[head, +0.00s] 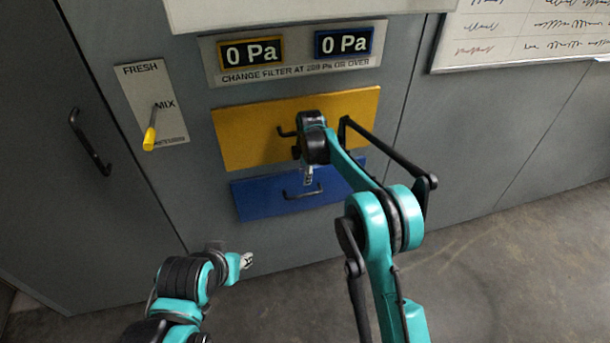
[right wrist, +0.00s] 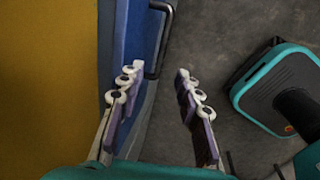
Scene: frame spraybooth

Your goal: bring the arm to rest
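My right arm reaches up from the bottom of the head view. Its gripper (head: 308,178) hangs in front of the blue drawer (head: 248,200), below the yellow drawer (head: 245,140). In the right wrist view the right gripper (right wrist: 157,100) has its two fingers wide apart, with only floor seen between them. The blue drawer's black handle (right wrist: 160,40) lies just beyond the left fingertips; I cannot tell whether they touch. My left gripper (head: 246,260) is low at the left of the head view, small and partly hidden, apart from the cabinet handles.
The grey cabinet wall carries two gauges (head: 296,48) reading 0 Pa. A yellow-handled lever (head: 150,136) points down on the FRESH/MIX plate (head: 138,85). A black door handle (head: 90,142) sticks out at left. The floor (head: 510,265) at right is clear.

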